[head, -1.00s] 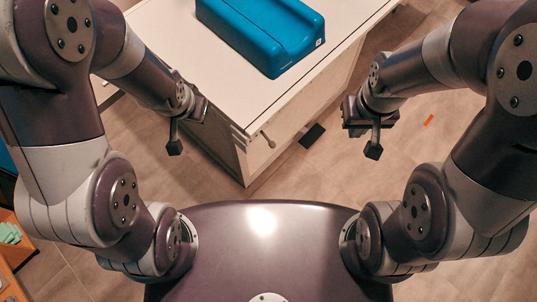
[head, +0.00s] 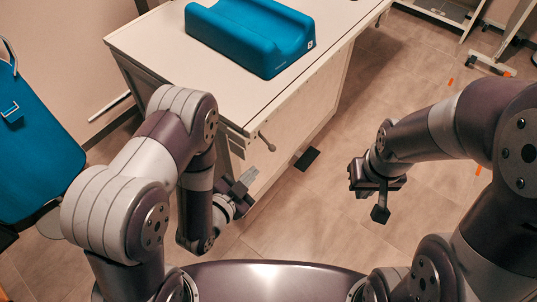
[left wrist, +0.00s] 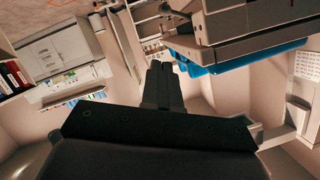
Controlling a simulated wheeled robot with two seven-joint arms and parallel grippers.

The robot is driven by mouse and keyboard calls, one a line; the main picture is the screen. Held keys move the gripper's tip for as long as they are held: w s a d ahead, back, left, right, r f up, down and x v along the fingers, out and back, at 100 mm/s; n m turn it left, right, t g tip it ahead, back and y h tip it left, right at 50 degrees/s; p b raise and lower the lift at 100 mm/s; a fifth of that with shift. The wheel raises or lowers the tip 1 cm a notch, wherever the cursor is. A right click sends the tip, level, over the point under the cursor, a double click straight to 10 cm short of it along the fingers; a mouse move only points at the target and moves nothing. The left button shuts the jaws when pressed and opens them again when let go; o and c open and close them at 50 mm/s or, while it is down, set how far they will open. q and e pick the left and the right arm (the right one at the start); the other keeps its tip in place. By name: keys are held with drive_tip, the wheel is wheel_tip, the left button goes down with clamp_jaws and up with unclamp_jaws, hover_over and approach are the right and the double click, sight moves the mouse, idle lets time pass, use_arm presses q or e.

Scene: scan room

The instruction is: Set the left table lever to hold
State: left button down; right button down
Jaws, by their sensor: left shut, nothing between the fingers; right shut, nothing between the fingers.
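I cannot make out the lever's marked positions. My right gripper (head: 379,208) is shut and empty over open floor, right of the table.
A blue cradle-shaped pad (head: 250,35) lies on the table. A blue chair-like item (head: 38,145) stands at the far left. The floor between table and right arm is clear.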

use_arm(q)
drive_tip(key=a+f+x, duration=0.1)
drive_tip(key=f+x, duration=0.1)
drive_tip(key=x, duration=1)
drive_tip(key=shift+w+f, duration=0.3)
drive_tip(key=shift+w, duration=0.1)
drive_tip(key=shift+a+f, duration=0.1)
drive_tip(key=shift+a, duration=0.1)
use_arm(e)
drive_tip(key=shift+f, duration=0.1)
